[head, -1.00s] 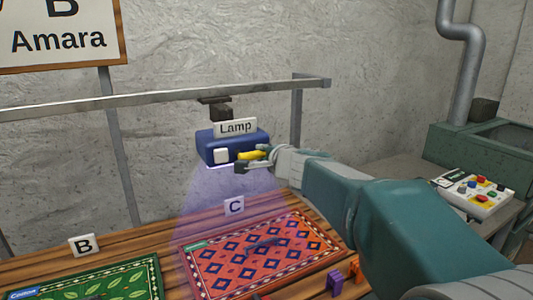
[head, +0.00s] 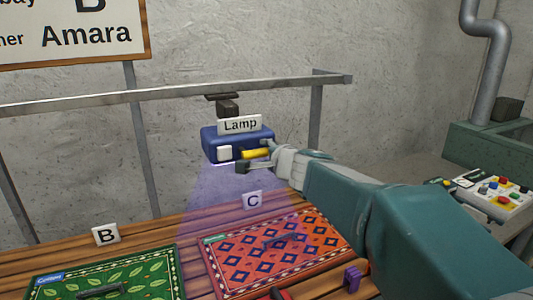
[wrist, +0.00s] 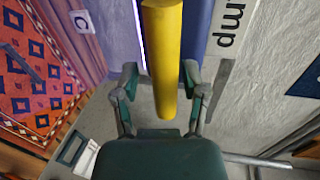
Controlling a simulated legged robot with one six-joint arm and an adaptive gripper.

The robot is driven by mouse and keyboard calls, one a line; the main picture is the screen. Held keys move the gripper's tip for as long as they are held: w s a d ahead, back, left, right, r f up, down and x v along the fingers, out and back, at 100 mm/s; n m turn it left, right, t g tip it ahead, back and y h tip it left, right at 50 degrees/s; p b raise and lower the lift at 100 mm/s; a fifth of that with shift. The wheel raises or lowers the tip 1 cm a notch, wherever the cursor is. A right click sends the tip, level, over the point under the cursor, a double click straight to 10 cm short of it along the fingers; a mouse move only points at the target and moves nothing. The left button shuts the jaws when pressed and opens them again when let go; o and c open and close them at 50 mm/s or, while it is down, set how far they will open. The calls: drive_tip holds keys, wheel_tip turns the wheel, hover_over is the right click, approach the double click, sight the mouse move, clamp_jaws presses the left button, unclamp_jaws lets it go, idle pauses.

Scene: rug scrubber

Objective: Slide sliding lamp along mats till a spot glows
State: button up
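The sliding lamp (head: 237,145), a blue box labelled "Lamp", hangs under a grey rail. It casts a purple cone of light onto the table boards and the left part of the red-orange patterned mat (head: 255,265) by the C sign. That mat has a dark bluish bar at its middle. My gripper (head: 254,160) is at the lamp's front right. The green leaf-patterned mat (head: 140,270) lies left, by the B sign (head: 106,234), outside the light.
The grey rail (head: 100,103) runs left past the B sign, with free length there. Its right end has a post (head: 315,130). A purple clip-like piece (head: 352,278) stands right of the red mat. A button panel (head: 490,193) sits at the far right.

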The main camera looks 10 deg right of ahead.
drive_tip(key=shift+d, duration=0.15)
drive_tip(key=v, duration=1.2)
